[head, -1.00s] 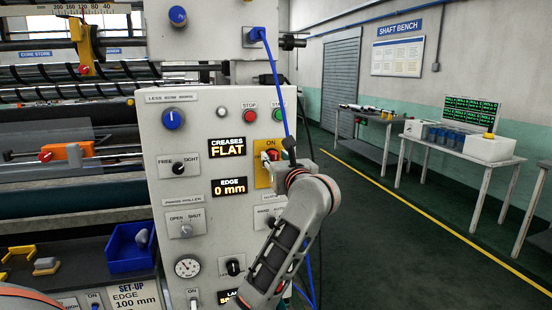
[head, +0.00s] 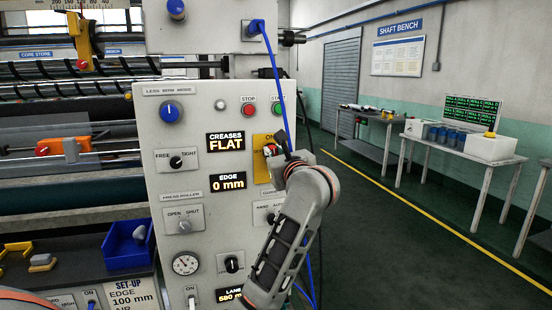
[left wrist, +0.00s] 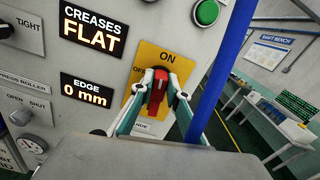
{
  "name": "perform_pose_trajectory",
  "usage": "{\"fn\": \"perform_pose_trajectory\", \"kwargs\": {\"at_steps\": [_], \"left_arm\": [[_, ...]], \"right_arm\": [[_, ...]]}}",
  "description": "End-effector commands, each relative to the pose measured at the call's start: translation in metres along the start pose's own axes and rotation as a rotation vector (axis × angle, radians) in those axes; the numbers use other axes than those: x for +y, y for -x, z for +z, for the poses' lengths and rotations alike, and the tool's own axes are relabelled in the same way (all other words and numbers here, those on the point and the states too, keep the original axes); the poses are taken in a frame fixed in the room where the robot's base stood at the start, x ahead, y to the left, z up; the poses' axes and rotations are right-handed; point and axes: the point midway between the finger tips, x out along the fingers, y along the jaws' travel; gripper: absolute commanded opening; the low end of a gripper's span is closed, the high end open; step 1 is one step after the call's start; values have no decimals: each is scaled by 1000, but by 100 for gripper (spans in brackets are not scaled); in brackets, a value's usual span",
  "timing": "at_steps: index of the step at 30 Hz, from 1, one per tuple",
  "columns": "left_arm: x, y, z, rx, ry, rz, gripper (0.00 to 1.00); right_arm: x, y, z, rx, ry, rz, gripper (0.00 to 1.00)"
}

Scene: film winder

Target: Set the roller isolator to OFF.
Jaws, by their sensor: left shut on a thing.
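The roller isolator is a red handle (left wrist: 157,100) on a yellow plate (left wrist: 178,62), with ON printed at the top and OFF at its left side, partly covered. In the left wrist view the handle stands close to upright, its upper end below ON. My left gripper (left wrist: 160,86) is shut on the handle, one finger on each side. My right gripper is not in view.
The grey panel carries displays reading CREASES FLAT (head: 226,142) and EDGE 0 mm (head: 228,182), a red STOP button (head: 249,110) and several knobs. A blue cable (head: 272,75) hangs close by my gripper. The floor at the right is open before the benches.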

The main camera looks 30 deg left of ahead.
Motion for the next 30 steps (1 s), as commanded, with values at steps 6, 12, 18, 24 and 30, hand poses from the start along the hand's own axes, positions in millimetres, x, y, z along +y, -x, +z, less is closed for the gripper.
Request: {"fn": "perform_pose_trajectory", "kwargs": {"at_steps": [6,12,18,24,30], "left_arm": [[2,-1,-10,4,194,0,0],[4,-1,-11,6,384,1,0],[5,-2,-12,6,573,3,0],[7,-2,-13,6,762,3,0],[8,-2,-14,6,951,4,0]], "right_arm": [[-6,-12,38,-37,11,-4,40],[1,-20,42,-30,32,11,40],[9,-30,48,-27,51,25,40],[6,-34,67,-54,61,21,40],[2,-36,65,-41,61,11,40]]}}
